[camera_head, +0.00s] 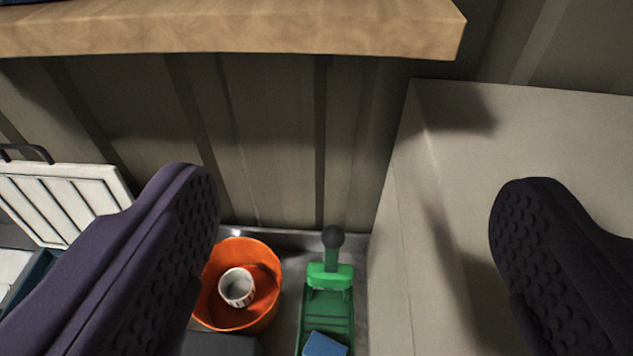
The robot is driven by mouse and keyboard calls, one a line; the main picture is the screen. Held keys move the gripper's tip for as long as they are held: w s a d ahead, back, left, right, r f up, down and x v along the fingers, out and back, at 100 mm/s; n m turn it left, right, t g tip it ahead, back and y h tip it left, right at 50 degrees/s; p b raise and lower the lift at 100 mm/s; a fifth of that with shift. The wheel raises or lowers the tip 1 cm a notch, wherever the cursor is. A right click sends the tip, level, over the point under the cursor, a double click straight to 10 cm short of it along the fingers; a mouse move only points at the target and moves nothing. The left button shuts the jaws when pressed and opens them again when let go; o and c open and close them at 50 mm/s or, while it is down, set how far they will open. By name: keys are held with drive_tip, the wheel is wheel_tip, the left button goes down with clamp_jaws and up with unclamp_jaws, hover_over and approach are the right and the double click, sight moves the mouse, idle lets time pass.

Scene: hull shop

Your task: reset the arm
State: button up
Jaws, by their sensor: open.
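My gripper (355,215) shows as two dark purple padded fingers, one at the left and one at the right of the camera view. The fingers are wide apart and nothing is held between them. Beyond the gap and lower down are an orange round container and a green item. The fingertips appear in front of these things, and I see no contact with any of them. The rest of my arm is not in view.
A wooden shelf (230,29) crosses the top. A pale block (535,130) stands at right. Below are an orange container (267,262) holding a white cup (237,287), a green item (329,304) with a dark knob, a blue piece (324,344), and a white lid (70,200).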

drive_tip(key=shift+s+r, duration=0.1)
drive_tip(key=shift+r, duration=0.15)
wheel_tip(320, 180, down, 5)
drive_tip(key=b, duration=0.4)
drive_tip(key=shift+r+b, duration=0.1)
drive_tip(key=shift+b, duration=0.3)
